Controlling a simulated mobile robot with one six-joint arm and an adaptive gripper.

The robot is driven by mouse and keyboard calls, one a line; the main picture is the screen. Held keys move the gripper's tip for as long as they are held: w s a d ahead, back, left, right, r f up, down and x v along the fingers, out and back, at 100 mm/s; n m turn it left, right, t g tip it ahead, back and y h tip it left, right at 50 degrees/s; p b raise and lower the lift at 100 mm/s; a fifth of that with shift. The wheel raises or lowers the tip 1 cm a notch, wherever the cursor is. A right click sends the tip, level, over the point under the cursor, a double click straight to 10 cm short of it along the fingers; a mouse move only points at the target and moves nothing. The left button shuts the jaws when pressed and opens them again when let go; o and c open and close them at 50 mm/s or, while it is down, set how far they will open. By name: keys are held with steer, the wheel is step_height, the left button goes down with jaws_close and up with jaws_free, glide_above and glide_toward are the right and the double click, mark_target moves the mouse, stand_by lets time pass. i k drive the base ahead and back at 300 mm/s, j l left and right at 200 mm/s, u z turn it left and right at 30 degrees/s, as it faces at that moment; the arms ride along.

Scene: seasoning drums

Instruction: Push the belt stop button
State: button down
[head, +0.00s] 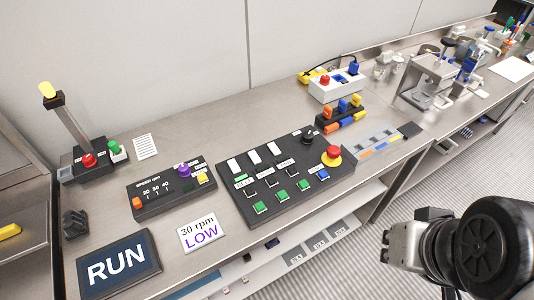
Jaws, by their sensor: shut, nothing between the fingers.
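A black control panel (285,180) lies on the steel bench, with several white, black, green and blue push buttons in rows and a black knob. A lettered strip near its left side seems to read BELT, but most labels are too small to read. A red mushroom button (332,154) on a yellow base sits at its right end. Another red button (89,160) and a green button (114,147) stand on a box at the far left. I cannot tell which button is the belt stop. My gripper (386,257) is shut and empty at lower right, apart from the panel.
A speed panel (170,187) with a purple knob, a RUN display (117,266) and a "30 rpm LOW" card (201,233) lie left of the control panel. Colored blocks (341,113) and a white box (336,87) stand behind it. Striped floor lies right of the bench.

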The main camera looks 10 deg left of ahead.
mark_target(249, 191)
steer(key=k+l+u, duration=0.3)
steer(key=u, duration=0.2)
steer(key=k+l+u, duration=0.2)
steer(key=k+u, duration=0.25)
steer(key=i, duration=0.05)
